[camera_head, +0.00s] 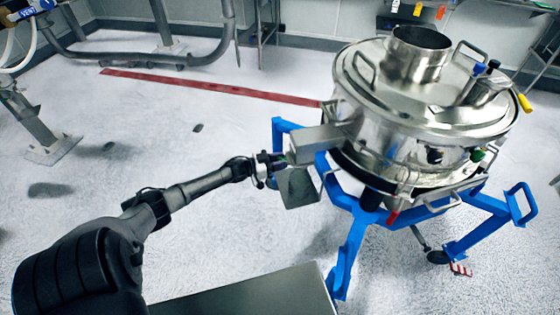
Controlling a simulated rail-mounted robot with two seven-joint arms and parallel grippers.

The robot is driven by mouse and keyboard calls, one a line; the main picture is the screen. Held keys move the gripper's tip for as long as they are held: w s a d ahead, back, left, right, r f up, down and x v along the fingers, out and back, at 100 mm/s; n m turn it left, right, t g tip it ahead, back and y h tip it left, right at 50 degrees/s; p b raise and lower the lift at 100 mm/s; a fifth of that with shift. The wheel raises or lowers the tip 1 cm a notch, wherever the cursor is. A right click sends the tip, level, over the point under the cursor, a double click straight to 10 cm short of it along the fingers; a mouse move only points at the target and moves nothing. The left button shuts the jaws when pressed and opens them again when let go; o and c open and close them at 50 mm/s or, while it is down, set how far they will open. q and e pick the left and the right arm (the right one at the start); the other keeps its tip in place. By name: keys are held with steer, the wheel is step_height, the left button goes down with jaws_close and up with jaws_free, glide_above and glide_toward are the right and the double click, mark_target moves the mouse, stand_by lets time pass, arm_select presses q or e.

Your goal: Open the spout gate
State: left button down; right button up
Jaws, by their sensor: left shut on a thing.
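The powder sifter (430,95) is a round, shiny steel drum with a lid and top inlet, standing on a blue frame. Its box-shaped spout (316,138) sticks out to the left. A flat steel plate, which looks like the spout gate (299,189), hangs tilted below the spout's outer end. My left gripper (273,162) is at that outer end, shut on the edge of the gate; the fingers are small and dark, so the exact grip point is hard to see. My right gripper is out of view.
The blue frame (351,250) has legs on castors close to the spout. A grey flat surface (250,296) lies at the bottom edge. A red floor strip (210,87) and pipework (140,58) are behind. The speckled floor at left is mostly clear.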

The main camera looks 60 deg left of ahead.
arm_select(q)
steer(key=p+v, duration=0.3)
steer(key=v, duration=0.2)
steer(key=shift+s+a, duration=0.1)
steer(key=shift+s, duration=0.3)
steer(key=c, duration=0.8)
jaws_free()
